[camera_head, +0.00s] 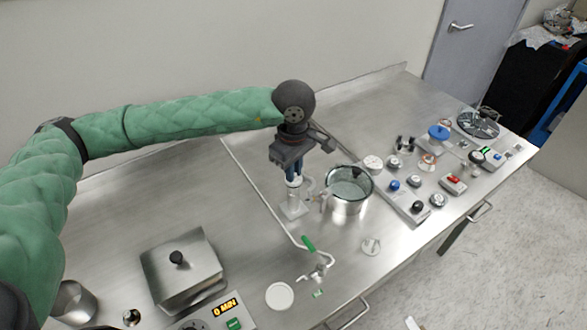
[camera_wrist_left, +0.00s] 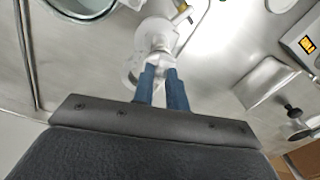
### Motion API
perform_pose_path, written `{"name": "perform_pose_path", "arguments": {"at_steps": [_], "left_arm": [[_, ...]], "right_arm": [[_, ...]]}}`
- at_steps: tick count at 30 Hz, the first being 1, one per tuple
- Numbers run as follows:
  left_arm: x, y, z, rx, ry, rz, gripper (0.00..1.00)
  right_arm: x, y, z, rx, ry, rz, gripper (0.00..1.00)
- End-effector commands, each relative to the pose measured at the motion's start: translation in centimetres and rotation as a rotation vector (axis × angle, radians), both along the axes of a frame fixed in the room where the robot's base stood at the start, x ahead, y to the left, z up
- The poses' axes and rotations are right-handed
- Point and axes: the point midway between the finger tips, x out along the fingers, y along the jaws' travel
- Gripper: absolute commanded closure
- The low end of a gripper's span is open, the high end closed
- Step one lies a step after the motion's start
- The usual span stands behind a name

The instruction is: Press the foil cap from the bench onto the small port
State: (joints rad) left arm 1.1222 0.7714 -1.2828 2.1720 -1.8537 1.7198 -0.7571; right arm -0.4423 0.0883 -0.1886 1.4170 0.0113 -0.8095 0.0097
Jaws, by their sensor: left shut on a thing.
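My left gripper (camera_head: 294,180) points down over the bench, its two blue fingers close together. In the left wrist view the fingertips (camera_wrist_left: 164,70) meet at the top of a pale upright fitting (camera_wrist_left: 155,38). My right gripper is not in view.
A steel pot (camera_head: 346,205) stands close to the right of the fitting. A lidded steel box (camera_head: 183,275) and a white disc (camera_head: 279,296) are nearer. Several knobs and switches crowd the right; the back left bench is clear.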

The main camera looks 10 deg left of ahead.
Motion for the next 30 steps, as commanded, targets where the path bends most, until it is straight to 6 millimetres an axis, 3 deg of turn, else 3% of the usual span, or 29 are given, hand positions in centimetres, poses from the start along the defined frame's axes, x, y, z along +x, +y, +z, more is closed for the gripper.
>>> {"name": "perform_pose_path", "arguments": {"at_steps": [30], "left_arm": [[0.0, 0.0, -0.75, 0.0, 0.0, 0.0, 1.0]], "right_arm": [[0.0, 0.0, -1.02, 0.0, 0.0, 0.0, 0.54]]}}
